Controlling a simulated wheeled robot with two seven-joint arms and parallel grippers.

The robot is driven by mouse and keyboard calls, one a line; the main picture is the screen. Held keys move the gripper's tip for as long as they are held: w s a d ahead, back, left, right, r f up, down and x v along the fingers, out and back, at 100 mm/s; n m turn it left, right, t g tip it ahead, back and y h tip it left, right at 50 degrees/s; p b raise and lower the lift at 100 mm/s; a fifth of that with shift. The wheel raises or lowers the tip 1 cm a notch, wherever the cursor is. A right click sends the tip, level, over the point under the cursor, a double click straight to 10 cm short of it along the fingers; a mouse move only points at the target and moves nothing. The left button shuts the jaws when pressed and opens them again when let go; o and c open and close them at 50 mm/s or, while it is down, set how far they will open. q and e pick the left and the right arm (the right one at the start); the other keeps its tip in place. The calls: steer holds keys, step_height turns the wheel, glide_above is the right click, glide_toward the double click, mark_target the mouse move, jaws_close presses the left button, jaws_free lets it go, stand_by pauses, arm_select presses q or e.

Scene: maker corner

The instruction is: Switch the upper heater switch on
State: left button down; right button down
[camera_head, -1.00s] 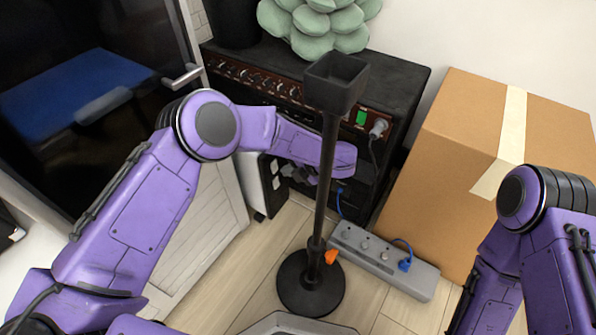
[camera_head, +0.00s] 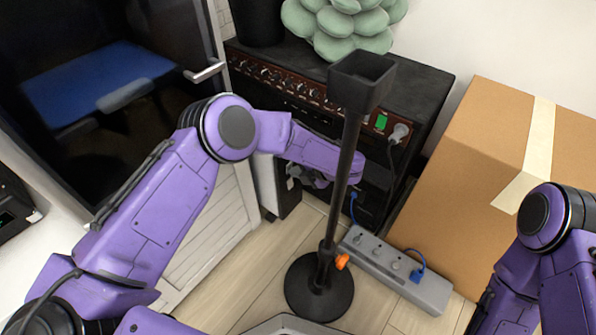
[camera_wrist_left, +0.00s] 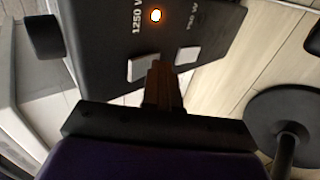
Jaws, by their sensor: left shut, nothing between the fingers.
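The heater (camera_head: 288,196) is a low dark unit with a pale side, standing between the white cabinet and the amplifier. In the left wrist view its dark panel (camera_wrist_left: 100,30) carries "1250 W" and "750 W" labels and a lit orange lamp (camera_wrist_left: 155,15). Two white rocker switches show there, one at left (camera_wrist_left: 143,66) and one at right (camera_wrist_left: 187,54), partly covered by my fingers. I cannot tell which is the upper one. My left gripper (camera_wrist_left: 157,68) is shut and empty, its tips at the panel between the switches; contact is unclear. It is partly hidden in the head view (camera_head: 312,180). My right gripper is out of view.
A black stand (camera_head: 345,175) with a round base rises in front of my left forearm. A grey power strip (camera_head: 395,270) lies on the floor beside a cardboard box (camera_head: 465,175). The amplifier (camera_head: 425,90) stands behind, bearing a green plant (camera_head: 350,30).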

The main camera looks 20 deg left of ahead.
arm_select(q)
steer(key=shift+r+p, duration=0.65)
steer(key=shift+r, duration=0.2)
steer(key=p+v, duration=0.6)
steer(key=v, duration=0.4)
steer(key=shift+r, duration=0.15)
steer(key=shift+a, duration=0.1)
